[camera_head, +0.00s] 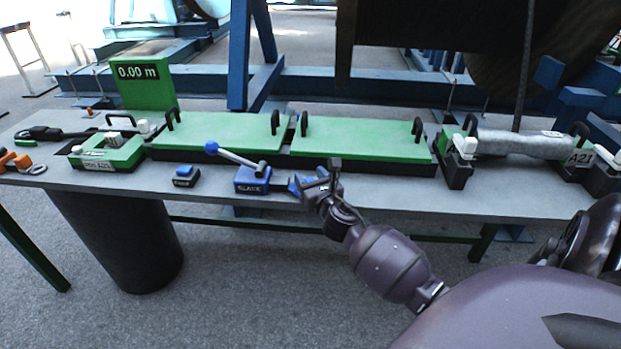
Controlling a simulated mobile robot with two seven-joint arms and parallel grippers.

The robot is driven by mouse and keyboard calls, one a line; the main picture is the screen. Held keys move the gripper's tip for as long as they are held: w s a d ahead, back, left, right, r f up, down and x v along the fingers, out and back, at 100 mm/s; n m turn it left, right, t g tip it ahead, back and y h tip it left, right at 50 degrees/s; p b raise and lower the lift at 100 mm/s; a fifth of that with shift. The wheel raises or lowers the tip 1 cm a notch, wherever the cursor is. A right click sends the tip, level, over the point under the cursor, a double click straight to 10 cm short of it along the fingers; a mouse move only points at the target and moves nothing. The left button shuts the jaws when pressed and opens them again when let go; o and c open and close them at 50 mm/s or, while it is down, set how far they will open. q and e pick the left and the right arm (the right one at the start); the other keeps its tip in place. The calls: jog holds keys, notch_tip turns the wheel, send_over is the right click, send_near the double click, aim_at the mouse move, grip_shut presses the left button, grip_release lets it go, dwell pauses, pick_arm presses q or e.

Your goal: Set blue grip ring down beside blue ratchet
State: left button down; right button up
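The blue ratchet (252,180) sits on the front part of the grey bench, left of the middle. It has a light lever with a blue ball end and dark lettering on its front. A small blue part, which looks like the blue grip ring (295,185), is just right of the ratchet, at my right gripper (321,183). The fingers partly hide it. I cannot tell whether it rests on the bench or whether the fingers are closed on it. My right arm reaches in from the lower right. My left gripper is out of view.
A small dark and blue block (186,176) lies left of the ratchet. Green plates (362,138) with black handles stand behind. A grey roller (525,144) is at the right, orange parts (18,161) at the far left. The bench's front edge is close below my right gripper.

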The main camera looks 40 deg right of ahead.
jog(key=v, duration=1)
jog(key=shift+s+p, duration=0.4)
jog(key=shift+a, duration=0.1)
